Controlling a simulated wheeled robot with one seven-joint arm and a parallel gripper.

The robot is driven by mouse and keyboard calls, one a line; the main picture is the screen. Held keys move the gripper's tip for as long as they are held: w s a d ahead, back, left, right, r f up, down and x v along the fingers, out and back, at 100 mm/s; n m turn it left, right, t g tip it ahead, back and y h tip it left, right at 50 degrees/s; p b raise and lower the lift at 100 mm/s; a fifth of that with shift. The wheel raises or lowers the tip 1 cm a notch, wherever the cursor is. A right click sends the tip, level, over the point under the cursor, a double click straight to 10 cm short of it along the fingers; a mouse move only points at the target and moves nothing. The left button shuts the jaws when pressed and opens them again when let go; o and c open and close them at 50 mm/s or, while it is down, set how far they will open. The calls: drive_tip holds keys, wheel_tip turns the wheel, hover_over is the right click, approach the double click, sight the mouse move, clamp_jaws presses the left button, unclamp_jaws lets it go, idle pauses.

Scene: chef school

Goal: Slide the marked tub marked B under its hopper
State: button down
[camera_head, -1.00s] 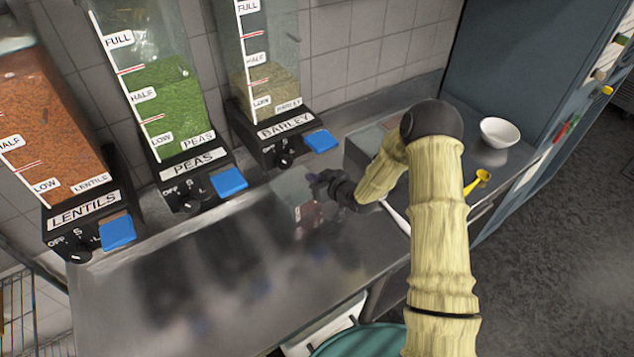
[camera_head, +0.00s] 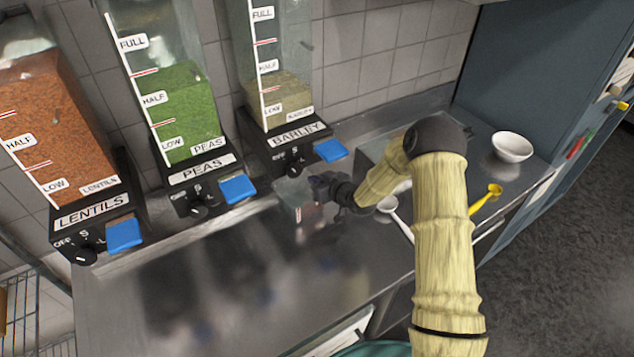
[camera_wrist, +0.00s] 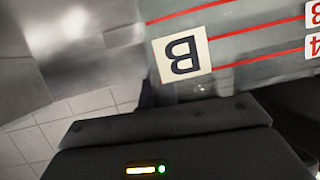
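The clear tub marked B (camera_head: 296,196) stands on the steel counter, just in front of the barley hopper (camera_head: 292,145) and a little below its base in the picture. In the wrist view its B label (camera_wrist: 183,55) appears upside down beside red lines and numbers on the clear wall. My gripper (camera_head: 322,187) is at the tub's right side, very close to it or touching. Its fingers are too small in the head view and hidden in the wrist view, so I cannot tell whether they grip the tub.
The peas hopper (camera_head: 200,185) and lentils hopper (camera_head: 92,220) stand to the left, each with a blue paddle. A white spoon (camera_head: 390,205), a yellow scoop (camera_head: 488,194) and a white bowl (camera_head: 512,147) lie to the right. The counter's front left (camera_head: 200,290) is clear.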

idle(0.4)
drive_tip(key=c, duration=1.6)
unclamp_jaws()
drive_tip(key=b+v, duration=0.4)
drive_tip(key=v, duration=1.3)
drive_tip(key=shift+s+d, duration=0.15)
drive_tip(key=shift+d, duration=0.05)
drive_tip(key=shift+d, duration=0.1)
